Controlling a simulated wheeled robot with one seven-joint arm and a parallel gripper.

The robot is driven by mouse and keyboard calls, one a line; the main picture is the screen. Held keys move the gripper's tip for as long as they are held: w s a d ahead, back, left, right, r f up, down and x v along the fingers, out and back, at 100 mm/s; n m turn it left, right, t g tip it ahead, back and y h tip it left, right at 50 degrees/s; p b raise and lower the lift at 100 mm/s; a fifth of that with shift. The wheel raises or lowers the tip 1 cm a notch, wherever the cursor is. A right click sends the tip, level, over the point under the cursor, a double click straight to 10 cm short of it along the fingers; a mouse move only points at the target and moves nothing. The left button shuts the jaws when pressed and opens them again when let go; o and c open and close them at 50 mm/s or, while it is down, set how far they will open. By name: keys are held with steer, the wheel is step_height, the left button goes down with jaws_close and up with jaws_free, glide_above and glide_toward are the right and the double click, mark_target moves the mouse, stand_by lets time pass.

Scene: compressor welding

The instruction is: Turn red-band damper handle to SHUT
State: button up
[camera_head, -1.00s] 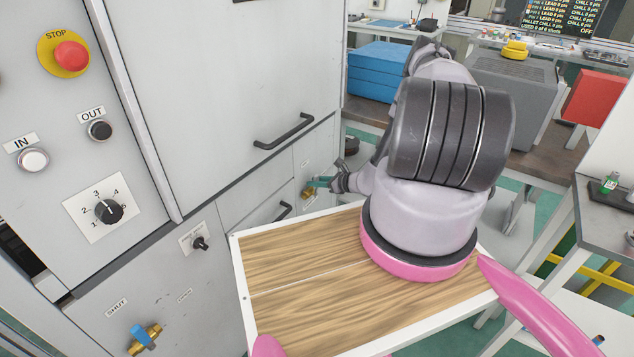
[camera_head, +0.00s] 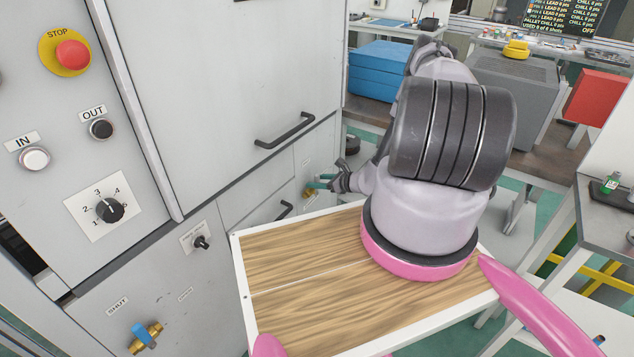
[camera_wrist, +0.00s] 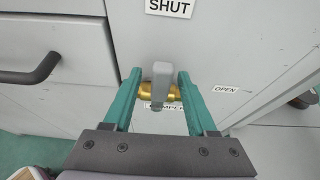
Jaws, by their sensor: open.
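In the wrist view, a grey damper handle (camera_wrist: 160,80) on a brass valve body (camera_wrist: 173,93) sits on the cabinet front. The handle lies up and down in the picture, its upper end toward the SHUT label (camera_wrist: 170,7). The OPEN label (camera_wrist: 226,90) is to the right. I see no red band. My gripper (camera_wrist: 156,82) is open, one teal finger on each side of the handle, with gaps visible. In the head view, my gripper (camera_head: 322,182) is at the lower cabinet by the brass valve (camera_head: 308,193), and the handle is hidden or too small to tell.
A blue-handled valve (camera_head: 145,336) with its own SHUT and OPEN labels is at the lower left. Black drawer handles (camera_head: 284,131) jut from the cabinet. A wood-topped white tray (camera_head: 300,262) lies below my arm.

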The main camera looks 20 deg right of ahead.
steer(key=v, duration=1)
steer(key=shift+s, duration=0.2)
steer(key=shift+d+r, duration=0.15)
